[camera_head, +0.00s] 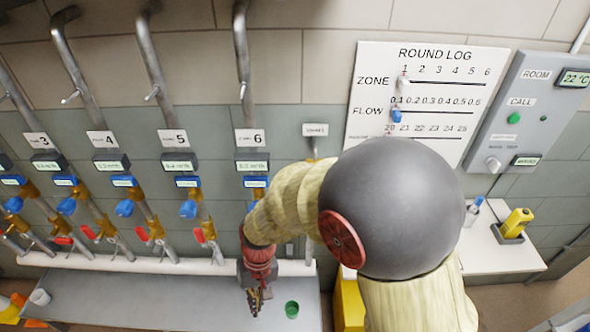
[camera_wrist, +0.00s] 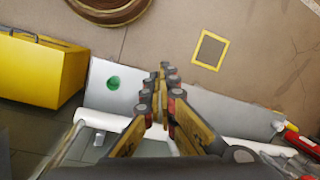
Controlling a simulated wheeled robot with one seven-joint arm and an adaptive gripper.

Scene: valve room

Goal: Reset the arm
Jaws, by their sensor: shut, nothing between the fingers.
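My gripper (camera_head: 255,300) hangs at the end of my bent arm in the head view, pointing down over the grey bench. In the wrist view my gripper (camera_wrist: 163,75) is shut, its yellow-and-black fingers together with nothing between them. The arm covers part of the wall and of the station under the label 6.
Pipes with blue valve handles (camera_head: 188,209) line the wall. A round log board (camera_head: 450,85) hangs right. A yellow box (camera_wrist: 40,70) stands beside the bench.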

